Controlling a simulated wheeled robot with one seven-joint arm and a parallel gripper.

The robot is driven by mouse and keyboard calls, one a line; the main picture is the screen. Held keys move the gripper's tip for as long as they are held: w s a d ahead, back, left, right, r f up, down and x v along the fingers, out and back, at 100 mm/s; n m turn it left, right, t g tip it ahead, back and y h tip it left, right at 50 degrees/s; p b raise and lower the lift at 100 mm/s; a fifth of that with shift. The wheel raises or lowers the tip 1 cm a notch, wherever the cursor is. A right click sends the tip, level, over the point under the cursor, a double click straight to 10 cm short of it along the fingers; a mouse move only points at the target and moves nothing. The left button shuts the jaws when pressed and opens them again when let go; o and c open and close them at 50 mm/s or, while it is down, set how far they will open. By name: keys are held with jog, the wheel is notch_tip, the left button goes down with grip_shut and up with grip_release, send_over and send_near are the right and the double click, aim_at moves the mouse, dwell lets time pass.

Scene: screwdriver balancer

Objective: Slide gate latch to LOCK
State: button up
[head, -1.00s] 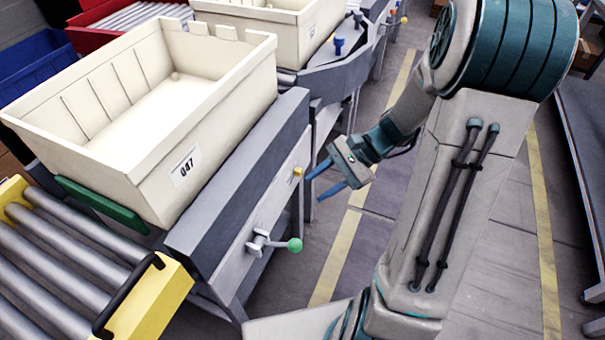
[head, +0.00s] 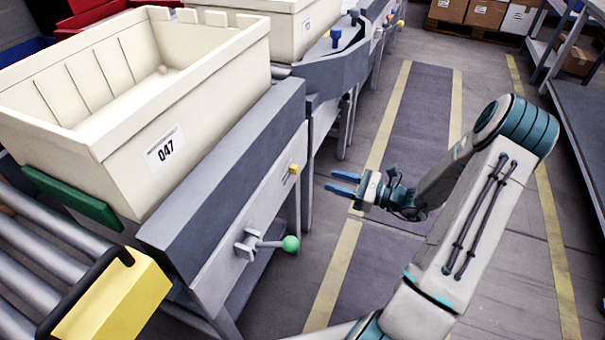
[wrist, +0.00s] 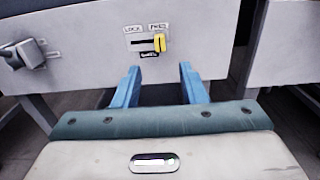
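The yellow gate latch (head: 294,169) sits on the grey side panel of the conveyor, below the crate labelled 047. In the wrist view the latch (wrist: 159,42) stands at the right end of a short slot, under the FREE label (wrist: 157,27). The LOCK label (wrist: 133,29) is to its left. My gripper (head: 335,181) is open and empty, out over the aisle to the right of the latch. In the wrist view my gripper (wrist: 159,68) has its two blue fingers spread below the latch, apart from it and pointing toward the panel.
A lever with a green ball (head: 291,244) sticks out of the panel, nearer than the latch. The cream crate (head: 163,118) stands on the conveyor above, beside a green plate (head: 72,199). The aisle floor (head: 410,125) is clear.

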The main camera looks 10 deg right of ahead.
aim_at(298, 170)
jog(key=b+x, duration=0.1)
jog(key=x, duration=0.9)
jog(key=shift+w+a+b, duration=0.15)
jog(key=shift+a+b, duration=0.05)
jog(key=shift+b, duration=0.15)
grip_shut()
